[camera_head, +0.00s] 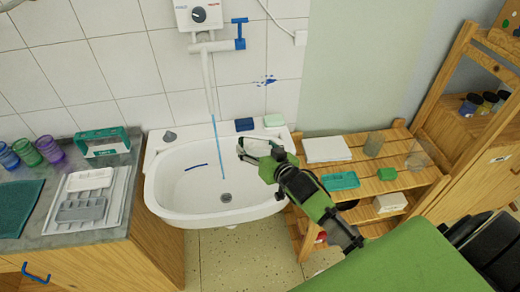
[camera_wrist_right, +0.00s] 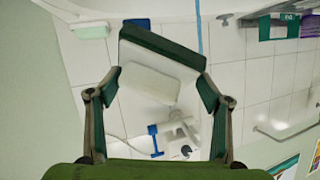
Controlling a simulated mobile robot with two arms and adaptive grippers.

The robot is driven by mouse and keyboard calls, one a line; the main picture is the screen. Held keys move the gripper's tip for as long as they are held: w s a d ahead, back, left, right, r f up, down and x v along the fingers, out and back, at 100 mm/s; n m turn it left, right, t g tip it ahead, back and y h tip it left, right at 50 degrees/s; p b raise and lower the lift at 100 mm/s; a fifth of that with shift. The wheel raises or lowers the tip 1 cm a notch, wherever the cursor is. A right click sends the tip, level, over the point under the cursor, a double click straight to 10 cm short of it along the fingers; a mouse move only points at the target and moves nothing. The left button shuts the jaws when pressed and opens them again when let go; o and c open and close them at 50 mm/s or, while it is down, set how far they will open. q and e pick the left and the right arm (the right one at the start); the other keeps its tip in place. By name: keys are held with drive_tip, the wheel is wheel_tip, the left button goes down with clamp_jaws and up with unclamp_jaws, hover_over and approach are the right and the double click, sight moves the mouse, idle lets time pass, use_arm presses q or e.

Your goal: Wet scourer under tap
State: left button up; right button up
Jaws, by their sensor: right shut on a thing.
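The white basin (camera_head: 170,203) has a wall tap (camera_head: 207,72) above it with a blue handle. A thin blue water stream (camera_head: 217,145) falls from the spout to near the drain; it shows also in the wrist view (camera_wrist_right: 199,28). My right gripper (camera_head: 247,148) is over the basin's right side, shut on the scourer, right of the stream and apart from it. In the wrist view the scourer (camera_wrist_right: 163,47) is a tilted dark green slab with a pale edge between the fingertips. A whitish block shows beside it, its identity unclear. My left gripper is out of view.
A dark blue block (camera_head: 244,125) and a pale green block (camera_head: 273,120) sit on the basin's back rim. A counter with cups and a tray (camera_head: 117,208) stands left. A wooden shelf (camera_head: 371,188) with small items stands right.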

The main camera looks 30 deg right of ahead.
sight(244, 144)
drive_tip(key=shift+w+a+f+b, duration=0.2)
drive_tip(key=shift+w+a+b, duration=0.1)
drive_tip(key=shift+w, duration=0.2)
drive_tip(key=shift+w+a+f+b, duration=0.15)
drive_tip(key=shift+w+f+b, duration=0.1)
drive_tip(key=shift+w, duration=0.25)
drive_tip(key=w, duration=0.1)
drive_tip(key=w+a+b, duration=0.1)
drive_tip(key=w+b, duration=0.1)
drive_tip(key=shift+a+f, duration=0.25)
drive_tip(key=shift+f, duration=0.05)
use_arm(q)
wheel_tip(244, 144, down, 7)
drive_tip(key=b, duration=0.3)
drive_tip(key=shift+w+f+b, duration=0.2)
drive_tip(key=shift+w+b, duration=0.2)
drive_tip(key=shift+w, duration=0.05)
use_arm(e)
drive_tip(key=w+a+f, duration=0.1)
drive_tip(key=w+a, duration=0.2)
drive_tip(key=w, duration=0.3)
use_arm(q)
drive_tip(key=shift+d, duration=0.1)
use_arm(e)
drive_tip(key=shift+a, duration=0.1)
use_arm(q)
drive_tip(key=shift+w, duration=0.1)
